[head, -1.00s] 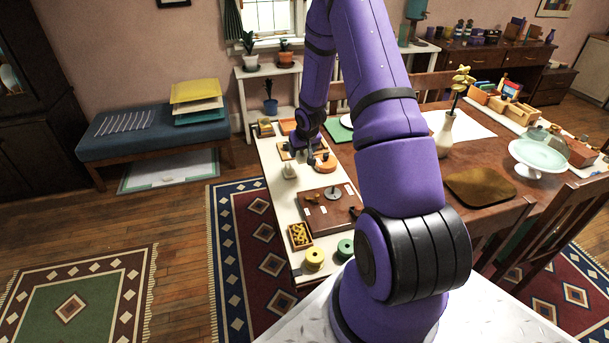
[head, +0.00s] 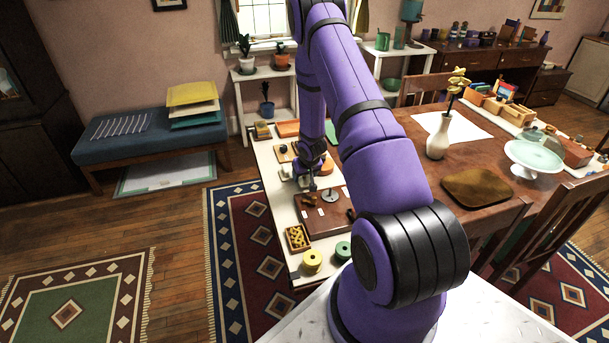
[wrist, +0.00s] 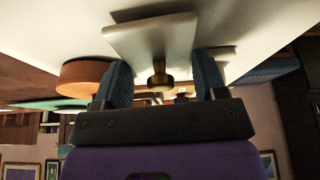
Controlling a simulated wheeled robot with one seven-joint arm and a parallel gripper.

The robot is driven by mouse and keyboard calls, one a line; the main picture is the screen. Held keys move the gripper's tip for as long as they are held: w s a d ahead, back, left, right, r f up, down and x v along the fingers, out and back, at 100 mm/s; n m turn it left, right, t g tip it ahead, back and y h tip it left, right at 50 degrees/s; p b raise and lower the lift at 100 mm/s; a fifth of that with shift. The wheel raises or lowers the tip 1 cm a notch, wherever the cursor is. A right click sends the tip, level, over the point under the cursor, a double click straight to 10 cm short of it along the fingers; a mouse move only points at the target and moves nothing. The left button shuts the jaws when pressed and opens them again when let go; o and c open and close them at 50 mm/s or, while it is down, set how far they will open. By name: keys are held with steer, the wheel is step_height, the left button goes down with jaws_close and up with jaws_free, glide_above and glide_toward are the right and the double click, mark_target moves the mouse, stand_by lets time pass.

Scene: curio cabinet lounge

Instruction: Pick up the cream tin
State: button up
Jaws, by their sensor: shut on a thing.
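The cream tin (wrist: 150,36) shows in the wrist view as a pale square-edged piece with a dark brass knob (wrist: 160,78). It lies between the two blue-padded fingers of my gripper (wrist: 164,80), which is shut on it. In the head view my gripper (head: 307,184) is low over the cream runner, just behind the brown board. The fingers are small there, and the hold is partly hidden by my wrist.
A round orange piece (wrist: 85,78) is close beside the left finger in the wrist view. The brown board (head: 322,212), an open box of yellow pieces (head: 297,238), a yellow spool (head: 312,261) and a green spool (head: 343,250) stand nearer on the runner (head: 276,205).

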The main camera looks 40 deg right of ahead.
steer(key=shift+f, duration=0.15)
steer(key=o, duration=0.7)
steer(key=shift+c, duration=0.2)
